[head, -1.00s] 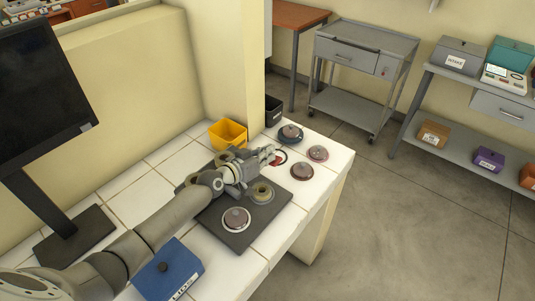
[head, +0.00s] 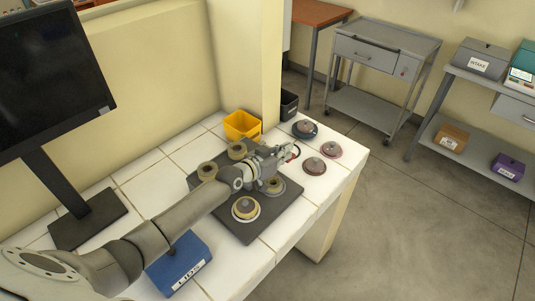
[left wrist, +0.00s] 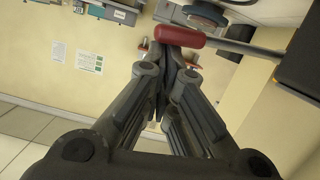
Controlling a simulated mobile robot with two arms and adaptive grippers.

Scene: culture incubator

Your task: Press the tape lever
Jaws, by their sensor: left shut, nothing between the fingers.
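The red-handled lever (left wrist: 180,37) shows in the left wrist view, with a thin metal rod running right to a dark block (left wrist: 304,62). In the head view a small red part (head: 297,151) shows at my left gripper's tips. My left gripper (head: 286,154) is shut and empty, reaching over the dark board (head: 237,228). Its fingertips also show in the left wrist view (left wrist: 168,62), close together and overlapping the red handle; I cannot tell whether they touch it. My right gripper is out of view.
Tan rings (head: 207,171) stand on the board. Lidded dishes (head: 314,166) stand at the counter's right. A yellow bin (head: 242,125) and black bin (head: 289,104) are behind. A blue box (head: 179,264) and a monitor (head: 52,80) are near my left arm.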

